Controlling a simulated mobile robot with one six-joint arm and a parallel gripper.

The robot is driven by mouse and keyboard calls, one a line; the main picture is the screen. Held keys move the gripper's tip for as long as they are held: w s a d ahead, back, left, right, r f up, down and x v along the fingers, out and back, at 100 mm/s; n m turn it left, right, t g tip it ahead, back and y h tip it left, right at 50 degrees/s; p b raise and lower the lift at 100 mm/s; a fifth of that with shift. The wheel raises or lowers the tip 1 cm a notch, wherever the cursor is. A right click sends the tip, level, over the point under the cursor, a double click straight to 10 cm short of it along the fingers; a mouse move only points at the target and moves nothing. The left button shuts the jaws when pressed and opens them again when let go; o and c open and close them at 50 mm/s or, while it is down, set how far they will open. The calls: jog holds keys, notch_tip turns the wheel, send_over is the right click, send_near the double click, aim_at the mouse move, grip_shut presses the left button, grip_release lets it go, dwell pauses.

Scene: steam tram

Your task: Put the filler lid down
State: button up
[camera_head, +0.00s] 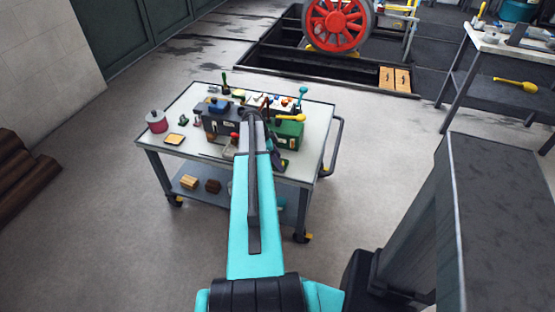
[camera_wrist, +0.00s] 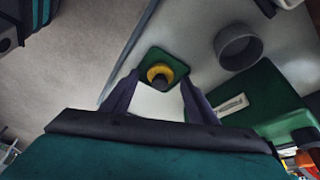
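A round yellow piece with a dark knob, which looks like the filler lid (camera_wrist: 158,71), is in the wrist view. It appears centred on a green square pad (camera_wrist: 178,60). My gripper (camera_wrist: 162,79) has its two dark fingers apart, one on each side of the lid. There is a visible gap between each finger and the yellow rim, and the fingertips overlap the pad's sides in the picture. A grey open ring (camera_wrist: 239,47) stands to the right of the pad. In the head view my arm hides the lid and most of the gripper.
The green box also shows in the wrist view (camera_wrist: 262,105). A dark workbench (camera_head: 515,70) stands at right.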

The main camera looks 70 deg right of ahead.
jog(key=shift+r, duration=0.2)
jog(key=b+v, duration=0.1)
jog(key=v, duration=1.1)
jog(key=shift+w+a+f, duration=0.1)
jog(key=shift+f, duration=0.05)
dwell(0.8)
jog(key=w+a+f+n, duration=0.7)
jog(key=w+a+f, duration=0.35)
jog(key=a, duration=0.45)
jog(key=w+a+f+n+y, duration=0.15)
jog(key=a+f+n, duration=0.35)
jog(key=a, duration=0.5)
jog(key=w+a+f+n, duration=0.25)
jog(key=a+f, duration=0.35)
jog(key=a, duration=0.4)
jog(key=s+a+f+n, duration=0.4)
jog(key=s+a+n, duration=0.1)
jog(key=a, duration=0.4)
jog(key=s+a+f+n+g, duration=0.1)
jog(key=s+a+f+n, duration=0.3)
jog(key=a, duration=0.6)
jog(key=s+a+f+n, duration=0.3)
jog(key=s+a+n, duration=0.3)
jog(key=a, duration=0.4)
jog(key=shift+a+f+g+y, duration=0.25)
jog(key=shift+f+g+y, duration=0.05)
jog(key=shift+f+y, duration=0.1)
jog(key=shift+s+n, duration=0.1)
jog(key=shift+n, duration=0.15)
